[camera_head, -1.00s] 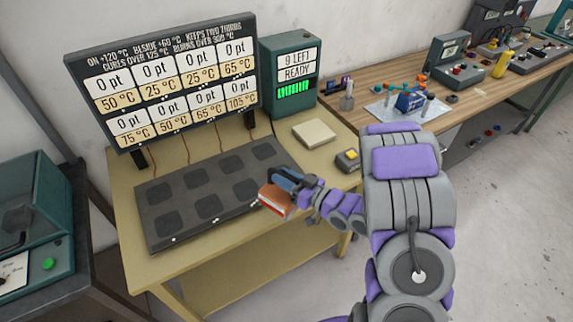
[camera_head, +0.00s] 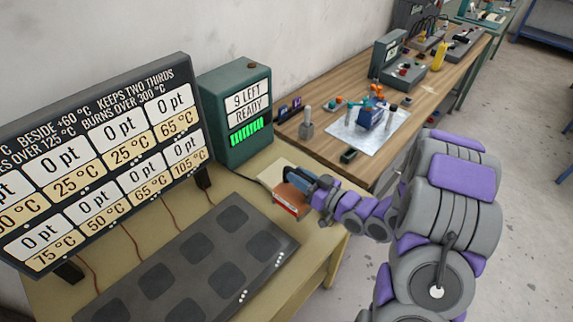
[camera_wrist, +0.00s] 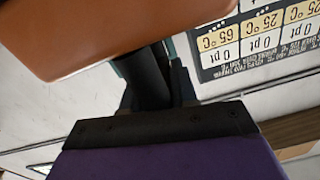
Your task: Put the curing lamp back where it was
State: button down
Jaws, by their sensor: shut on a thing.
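My gripper (camera_head: 318,190) is shut on an orange-brown block with a blue upper part, which I take to be the curing lamp (camera_head: 288,200). In the head view it shows in front of the pale square pad (camera_head: 270,173) on the yellow table and covers part of it. I cannot tell whether the lamp touches the pad or hangs above it. In the wrist view the orange body of the lamp (camera_wrist: 120,30) fills the upper left, with a dark part reaching down between the jaws.
A dark plate (camera_head: 165,310) with several square patches lies on the yellow table, below a temperature board (camera_head: 100,150). A green box reading "9 LEFT READY" (camera_head: 232,150) stands behind the pad. A wooden bench (camera_head: 345,155) with small parts is to the right.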

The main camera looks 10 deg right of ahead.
jog(key=w, duration=0.6)
jog(key=shift+d+f+b, duration=0.2)
jog(key=shift+d+b, duration=0.1)
jog(key=shift+b, duration=0.05)
jog(key=w+a+f+b, duration=0.1)
jog(key=w+f, duration=0.3)
jog(key=w, duration=0.6)
jog(key=shift+a+f+b, duration=0.2)
jog(key=shift+a+b, duration=0.1)
jog(key=shift+b, duration=0.35)
jog(key=c, duration=0.9)
grip_release()
jog(key=shift+d, duration=0.15)
jog(key=p+v, duration=0.1)
jog(key=v, duration=1)
jog(key=shift+s+d+p, duration=0.15)
jog(key=shift+s+p, duration=0.25)
